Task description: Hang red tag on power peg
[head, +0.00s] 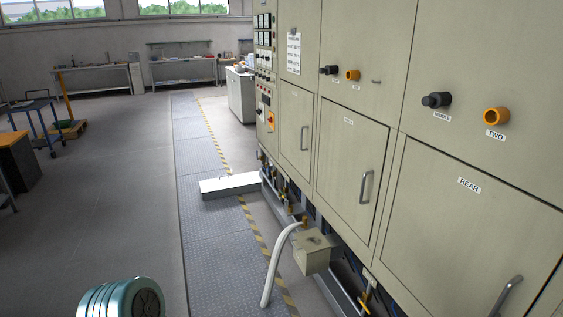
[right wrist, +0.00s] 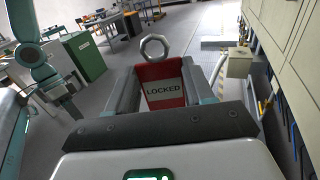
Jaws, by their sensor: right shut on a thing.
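The red tag (right wrist: 163,88) reads LOCKED on a white band and has a metal ring (right wrist: 154,47) at its top. My right gripper (right wrist: 165,95) is shut on the tag in the right wrist view, with the ring standing clear above the fingers. Neither the tag nor the right gripper shows in the head view. A yellow plate with a red switch (head: 270,120) sits on the far end of the furnace panel; I cannot make out a power peg there. In the right wrist view, what seems my left gripper (right wrist: 64,100) hangs at the left, its jaws unclear.
The beige furnace cabinet (head: 350,165) fills the right side, with protruding handles and knobs.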

